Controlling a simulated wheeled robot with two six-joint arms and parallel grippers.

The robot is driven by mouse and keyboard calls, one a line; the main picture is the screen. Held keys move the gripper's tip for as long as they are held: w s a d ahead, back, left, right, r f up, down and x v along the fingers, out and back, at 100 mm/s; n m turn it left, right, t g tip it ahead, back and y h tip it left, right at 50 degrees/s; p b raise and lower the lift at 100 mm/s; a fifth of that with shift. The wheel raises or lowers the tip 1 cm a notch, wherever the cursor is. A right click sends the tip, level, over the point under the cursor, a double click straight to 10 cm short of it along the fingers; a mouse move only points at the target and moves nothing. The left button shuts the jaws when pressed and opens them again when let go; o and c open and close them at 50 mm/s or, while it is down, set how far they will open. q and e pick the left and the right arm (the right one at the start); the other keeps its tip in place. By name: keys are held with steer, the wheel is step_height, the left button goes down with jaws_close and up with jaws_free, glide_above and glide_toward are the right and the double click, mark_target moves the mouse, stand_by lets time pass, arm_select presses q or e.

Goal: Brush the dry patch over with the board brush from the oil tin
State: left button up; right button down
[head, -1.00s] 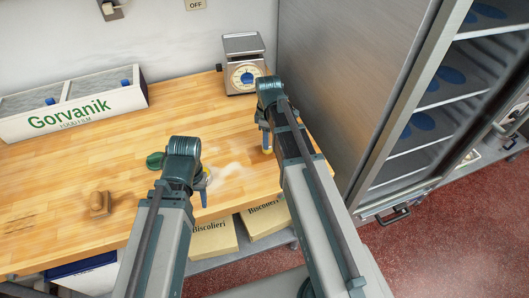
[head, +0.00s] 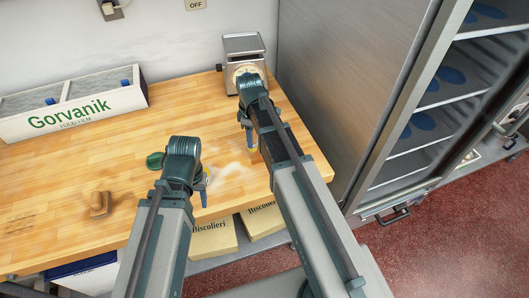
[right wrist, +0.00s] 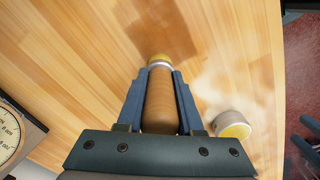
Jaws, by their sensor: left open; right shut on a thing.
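The board brush (right wrist: 160,100) has a brown wooden handle, a pale collar and a yellowish head. My right gripper (right wrist: 160,102) is shut on its handle; in the head view this gripper (head: 246,124) is over the board in front of the scale. A pale dry patch (head: 230,169) lies on the wood between my grippers. It also shows faintly right of the brush in the right wrist view (right wrist: 205,85). The round oil tin (right wrist: 232,126), with yellow inside, stands right of the handle there. My left gripper (head: 204,190) is open near the front edge, its fingers partly hidden.
A scale (head: 244,60) stands at the back. A Gorvanik bin (head: 72,103) is at the back left. A steel cabinet (head: 350,80) bounds the right.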

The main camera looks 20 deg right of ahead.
arm_select(q)
steer(key=shift+f, duration=0.15)
arm_select(e)
steer(key=shift+f, duration=0.15)
arm_select(q)
steer(key=shift+f+b, duration=0.5)
steer(key=shift+b, duration=0.15)
arm_select(e)
steer(key=shift+f, duration=0.55)
arm_select(q)
steer(key=shift+r, duration=0.1)
arm_select(e)
steer(key=shift+d+r, duration=0.15)
steer(key=shift+d, duration=1.1)
steer(key=shift+a, duration=0.15)
steer(key=shift+a, duration=2.35)
steer(key=shift+f, duration=0.2)
